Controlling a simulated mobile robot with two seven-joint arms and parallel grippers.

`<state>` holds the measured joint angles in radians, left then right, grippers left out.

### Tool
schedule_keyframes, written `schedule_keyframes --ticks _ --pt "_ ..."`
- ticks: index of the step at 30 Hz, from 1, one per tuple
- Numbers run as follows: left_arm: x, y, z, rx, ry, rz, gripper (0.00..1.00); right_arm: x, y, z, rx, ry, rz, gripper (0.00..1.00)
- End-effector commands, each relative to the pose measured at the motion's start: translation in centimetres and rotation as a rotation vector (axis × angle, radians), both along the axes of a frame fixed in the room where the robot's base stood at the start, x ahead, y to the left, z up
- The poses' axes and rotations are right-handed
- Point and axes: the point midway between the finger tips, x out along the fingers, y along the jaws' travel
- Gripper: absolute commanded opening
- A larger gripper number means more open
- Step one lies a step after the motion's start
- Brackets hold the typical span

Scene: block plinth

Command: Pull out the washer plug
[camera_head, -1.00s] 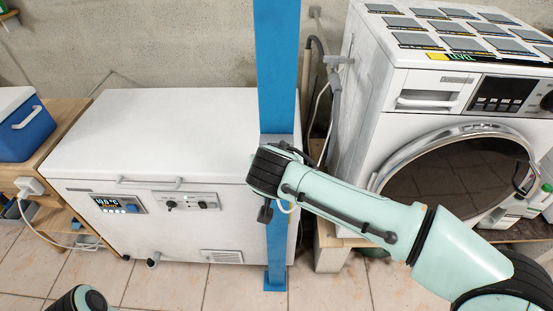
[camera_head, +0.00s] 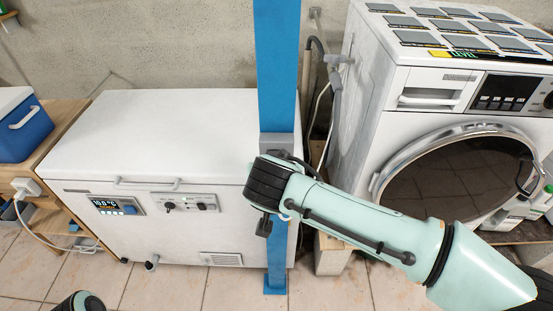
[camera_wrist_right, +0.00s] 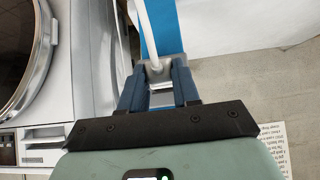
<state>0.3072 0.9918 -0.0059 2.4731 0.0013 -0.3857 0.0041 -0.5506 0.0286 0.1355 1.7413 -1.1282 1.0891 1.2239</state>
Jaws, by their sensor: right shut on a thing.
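The washer (camera_head: 365,130) stands at the right in the head view, and its side and door rim show at the left in the right wrist view (camera_wrist_right: 75,60). A blue post (camera_head: 275,70) stands between it and the white chest freezer, with a grey box (camera_head: 270,146) on it. In the right wrist view my right gripper (camera_wrist_right: 157,80) is shut on a small grey plug (camera_wrist_right: 155,68) with a white cable (camera_wrist_right: 144,30). The blue post lies behind it. I cannot tell whether the plug's pins are in a socket. My wrist hides the fingers in the head view.
The white chest freezer (camera_head: 150,135) fills the left middle. A blue cooler (camera_head: 25,132) sits on a wooden bench at the far left, beside another white plug (camera_head: 26,187) with a cable. Hoses (camera_head: 333,90) hang behind the post. Tiled floor in front is clear.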

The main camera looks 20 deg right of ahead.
Motion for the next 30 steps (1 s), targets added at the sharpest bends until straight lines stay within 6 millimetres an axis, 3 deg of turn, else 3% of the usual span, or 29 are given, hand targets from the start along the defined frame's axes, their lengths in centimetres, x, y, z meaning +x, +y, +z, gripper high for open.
schedule_keyframes --ticks 5,18,30 --pt "0.0 0.0 -0.1 0.0 0.0 0.0 0.43 -0.2 0.1 0.0 0.0 -0.001 0.001 0.0" --pt "-0.4 0.0 -2.3 0.0 0.007 0.0 0.43 -3.7 1.1 -0.1 0.0 0.0 0.001 0.0" --pt "-0.3 0.0 -2.0 0.001 0.006 0.001 0.43 -3.8 1.1 0.4 -0.001 -0.002 0.0 0.0"
